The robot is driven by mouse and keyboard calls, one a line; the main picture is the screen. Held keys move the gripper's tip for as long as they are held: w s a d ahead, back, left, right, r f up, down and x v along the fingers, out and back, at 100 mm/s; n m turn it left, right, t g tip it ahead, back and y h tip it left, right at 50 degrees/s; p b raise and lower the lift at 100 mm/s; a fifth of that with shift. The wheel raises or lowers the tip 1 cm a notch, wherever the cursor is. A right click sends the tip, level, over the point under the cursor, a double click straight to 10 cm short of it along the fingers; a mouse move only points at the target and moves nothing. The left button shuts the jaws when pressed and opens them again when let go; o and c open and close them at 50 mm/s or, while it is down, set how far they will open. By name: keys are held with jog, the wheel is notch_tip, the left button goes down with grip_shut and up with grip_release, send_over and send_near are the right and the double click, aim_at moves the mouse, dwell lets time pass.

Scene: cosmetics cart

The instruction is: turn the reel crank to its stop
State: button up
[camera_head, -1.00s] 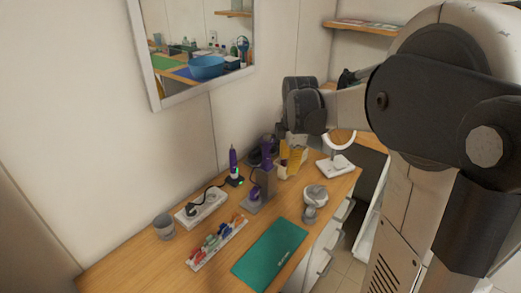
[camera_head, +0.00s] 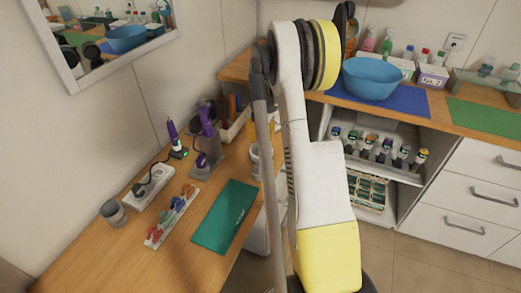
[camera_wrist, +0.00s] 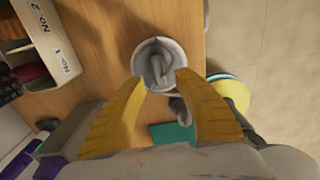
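I cannot tell whether a finger touches the reel.
A labelled box (camera_wrist: 52,42) is left of the reel.

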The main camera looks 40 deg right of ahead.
aim_at(261, 147)
jog(key=shift+f+b, duration=0.35)
jog(key=shift+f, duration=1.15)
grip_shut()
